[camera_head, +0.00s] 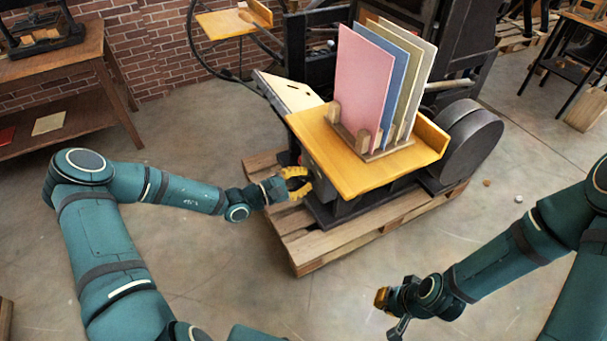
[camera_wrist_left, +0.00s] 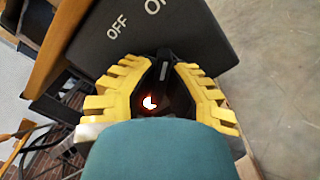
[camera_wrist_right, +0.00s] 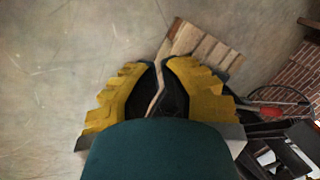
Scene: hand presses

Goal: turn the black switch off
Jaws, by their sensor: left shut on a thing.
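The black switch (camera_wrist_left: 164,68) is on a dark panel (camera_wrist_left: 90,50) with white OFF and ON lettering, in the left wrist view. My left gripper (camera_wrist_left: 160,68) is shut on it, one yellow finger on each side. The exact angle of the switch is hard to tell.
The press stands on a wooden pallet (camera_head: 340,240). Its yellow table (camera_head: 330,160) holds a rack of upright boards (camera_head: 360,85), overhanging my left gripper. A wooden bench (camera_head: 60,85) stands at the left.

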